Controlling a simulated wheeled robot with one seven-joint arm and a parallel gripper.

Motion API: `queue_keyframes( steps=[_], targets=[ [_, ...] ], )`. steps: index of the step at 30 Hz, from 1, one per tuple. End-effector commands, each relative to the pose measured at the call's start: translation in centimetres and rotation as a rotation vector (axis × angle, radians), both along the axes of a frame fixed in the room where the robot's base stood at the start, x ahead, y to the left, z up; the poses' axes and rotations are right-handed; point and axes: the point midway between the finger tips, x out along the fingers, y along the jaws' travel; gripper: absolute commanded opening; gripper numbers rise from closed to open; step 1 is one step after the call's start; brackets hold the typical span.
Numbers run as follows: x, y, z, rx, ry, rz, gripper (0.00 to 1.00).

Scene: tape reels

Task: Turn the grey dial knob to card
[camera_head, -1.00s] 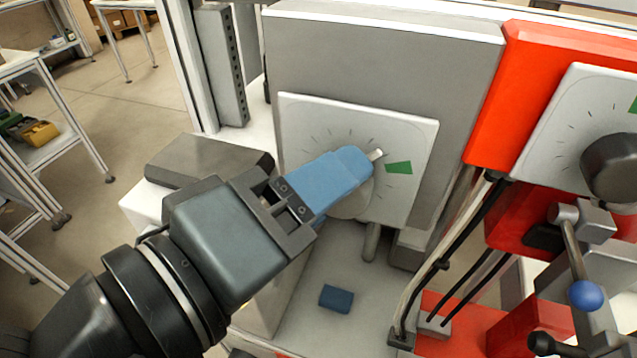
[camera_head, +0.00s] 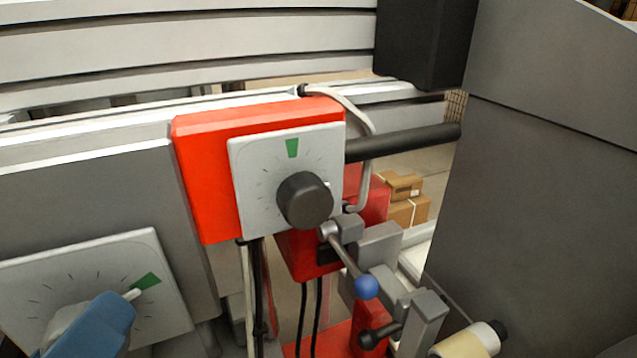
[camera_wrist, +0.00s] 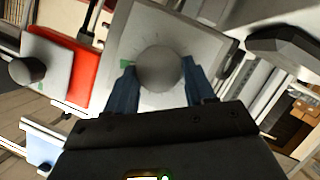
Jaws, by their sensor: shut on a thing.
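The light grey dial knob (camera_head: 62,322) is on a white dial plate (camera_head: 60,265) at the lower left of the head view, mostly hidden by my gripper (camera_head: 98,325). Its white pointer (camera_head: 132,295) sticks out past the blue finger, with its tip close to the green mark (camera_head: 146,281). In the wrist view the round knob (camera_wrist: 160,68) sits between the two blue fingers of my gripper (camera_wrist: 160,85), which is shut on it. The green mark (camera_wrist: 125,65) shows just left of the knob there. I can read no lettering on the plate.
A red box (camera_head: 205,200) with a second white dial and dark knob (camera_head: 304,200) stands to the right. Below it are a lever with a blue ball (camera_head: 367,287) and black cables (camera_head: 304,310). A large grey panel (camera_head: 545,190) fills the far right.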

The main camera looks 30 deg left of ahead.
Motion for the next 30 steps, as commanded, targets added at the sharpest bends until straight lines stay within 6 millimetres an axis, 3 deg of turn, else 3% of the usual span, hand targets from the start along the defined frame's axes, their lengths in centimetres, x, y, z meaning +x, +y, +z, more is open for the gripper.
queue_keyframes(
  steps=[10,11,18,30],
  targets=[
    [0.02,0.0,-0.2,-0.004,0.004,-0.001,0.23],
    [0.02,0.0,-0.2,-0.004,0.004,-0.001,0.56],
    [0.01,0.0,-0.1,-0.001,0.002,0.0,0.79],
    [0.39,0.17,0.22,0.0,0.001,-0.001,0.8]
  ],
)
